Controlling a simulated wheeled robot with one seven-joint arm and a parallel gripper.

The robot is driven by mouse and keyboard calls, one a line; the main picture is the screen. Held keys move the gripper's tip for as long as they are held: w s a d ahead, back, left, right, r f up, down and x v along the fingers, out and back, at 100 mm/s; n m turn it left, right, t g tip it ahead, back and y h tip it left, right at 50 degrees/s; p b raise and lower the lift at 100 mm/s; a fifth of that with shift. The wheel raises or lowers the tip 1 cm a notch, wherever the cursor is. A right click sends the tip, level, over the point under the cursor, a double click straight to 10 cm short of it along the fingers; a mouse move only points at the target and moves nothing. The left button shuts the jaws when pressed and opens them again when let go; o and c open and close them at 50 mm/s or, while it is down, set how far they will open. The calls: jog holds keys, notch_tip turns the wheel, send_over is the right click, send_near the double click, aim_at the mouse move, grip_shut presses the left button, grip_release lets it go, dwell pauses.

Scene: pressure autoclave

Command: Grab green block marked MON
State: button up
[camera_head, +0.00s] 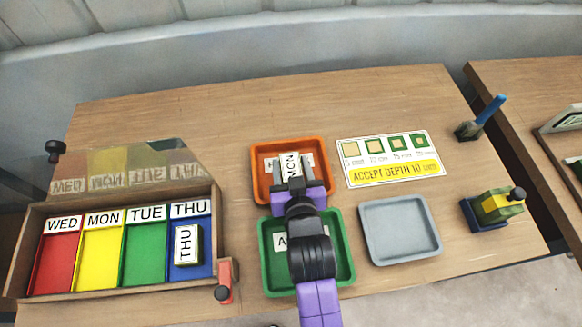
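A block with a white top marked MON (290,164) is at the orange tray (258,185). Its text runs sideways, and the colour of its sides is hard to make out. My gripper (296,188), purple and black, reaches from the front over the green tray to the near end of the block. The wrist hides the fingertips and part of the block. I cannot tell whether the fingers are closed on it or whether it is resting in the tray.
A box (25,250) at left has red, yellow, green and blue compartments; a THU block (187,245) lies in the blue one. Beside my arm are the green tray (268,252) and an empty grey tray (401,230). A sign card (391,160) lies behind.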

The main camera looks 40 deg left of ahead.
jog(key=c, duration=0.9)
jog(key=shift+r, duration=0.1)
